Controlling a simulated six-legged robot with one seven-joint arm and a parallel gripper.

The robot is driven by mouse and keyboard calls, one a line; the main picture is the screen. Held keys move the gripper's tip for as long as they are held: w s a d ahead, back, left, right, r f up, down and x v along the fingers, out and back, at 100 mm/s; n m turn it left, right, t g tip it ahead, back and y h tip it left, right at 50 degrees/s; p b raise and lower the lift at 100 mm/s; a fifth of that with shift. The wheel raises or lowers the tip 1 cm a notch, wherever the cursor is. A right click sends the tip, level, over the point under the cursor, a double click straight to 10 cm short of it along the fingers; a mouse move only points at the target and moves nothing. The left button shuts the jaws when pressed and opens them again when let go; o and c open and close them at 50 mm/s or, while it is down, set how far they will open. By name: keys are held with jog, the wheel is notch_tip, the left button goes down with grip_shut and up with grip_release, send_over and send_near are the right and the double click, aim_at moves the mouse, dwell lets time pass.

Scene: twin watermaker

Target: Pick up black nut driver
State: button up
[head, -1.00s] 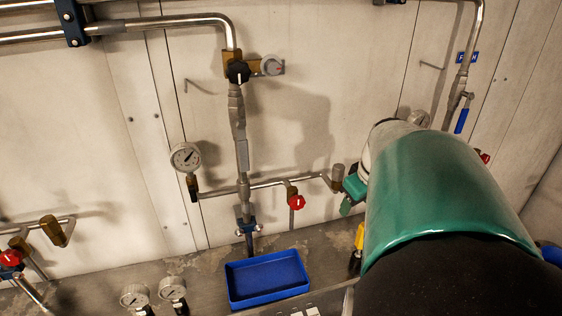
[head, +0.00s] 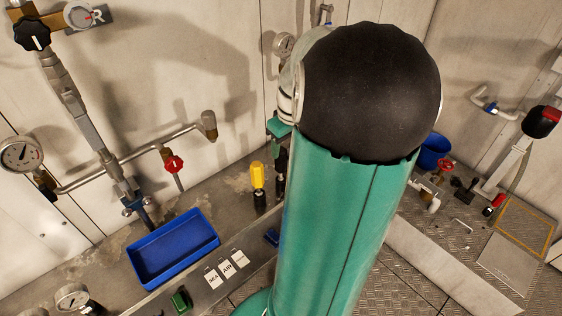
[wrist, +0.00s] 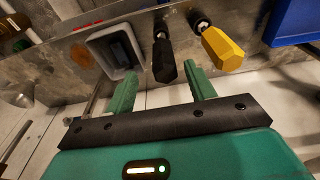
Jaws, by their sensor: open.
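The black nut driver (wrist: 163,58) has a faceted black handle and sits at the metal rack in the wrist view. A yellow driver (wrist: 222,48) is beside it to the right; it also stands in the head view (head: 258,178). My gripper (wrist: 161,74) is open, its two green fingers apart, with the end of the black handle showing between them in the picture. I cannot tell whether either finger touches it. In the head view my arm covers most of the gripper and hides the black driver from clear sight.
A grey-rimmed socket (wrist: 117,52) is just left of the black driver. A blue tray (head: 173,248) lies on the ledge, with white labels (head: 227,266) in front. Pipes with a red valve knob (head: 173,164) run along the wall. A blue bucket (head: 434,150) is at right.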

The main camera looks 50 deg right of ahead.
aim_at(280, 158)
jog(key=f, duration=0.2)
jog(key=w+f, duration=0.1)
jog(key=f, duration=0.3)
jog(key=shift+w+a+f, duration=0.1)
jog(key=shift+w+f, duration=0.15)
jog(key=shift+w, duration=0.15)
jog(key=c, duration=1)
